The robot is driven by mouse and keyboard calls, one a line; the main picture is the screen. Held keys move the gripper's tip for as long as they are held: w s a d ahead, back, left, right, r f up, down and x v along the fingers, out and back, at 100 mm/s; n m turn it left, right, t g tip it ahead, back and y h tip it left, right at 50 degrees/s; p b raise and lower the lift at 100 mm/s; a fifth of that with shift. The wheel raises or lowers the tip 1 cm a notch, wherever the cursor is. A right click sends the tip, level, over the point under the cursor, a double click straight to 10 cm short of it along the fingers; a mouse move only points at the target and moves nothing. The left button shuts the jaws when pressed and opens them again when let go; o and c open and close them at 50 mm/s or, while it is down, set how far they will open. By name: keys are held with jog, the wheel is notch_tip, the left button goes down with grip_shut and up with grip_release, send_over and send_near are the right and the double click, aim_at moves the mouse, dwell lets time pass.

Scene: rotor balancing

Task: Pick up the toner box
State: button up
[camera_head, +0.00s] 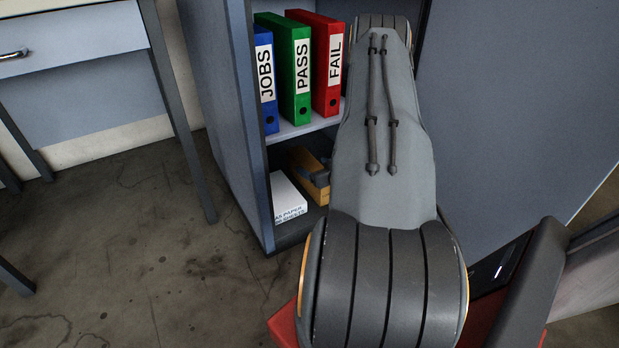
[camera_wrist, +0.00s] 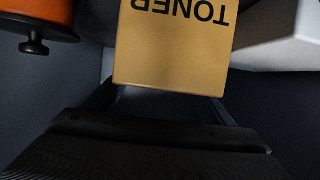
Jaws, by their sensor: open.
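The toner box (camera_wrist: 175,55) is a tan-orange carton with "TONER" printed in black, upside down in the wrist view, at the top middle. In the head view the tan box (camera_head: 303,161) shows inside the cabinet's lower compartment, partly hidden by my arm and dark gripper parts. My gripper (camera_wrist: 163,98) is open. Its dark fingers show at the left and right of the box's near end, with the dark palm below. Whether the fingers touch the box I cannot tell.
A white paper pack (camera_head: 288,198) lies left of the box on the cabinet floor; a pale block (camera_wrist: 282,38) shows at right in the wrist view. An orange object with a black knob (camera_wrist: 36,20) is at left. Blue, green and red binders (camera_head: 298,70) stand on the shelf above.

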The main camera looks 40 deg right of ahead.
aim_at(298, 155)
jog(key=shift+b+x, duration=0.8)
jog(key=shift+x, duration=0.7)
jog(key=shift+c, duration=0.6)
jog(key=shift+d, duration=0.1)
jog(key=c, duration=1.6)
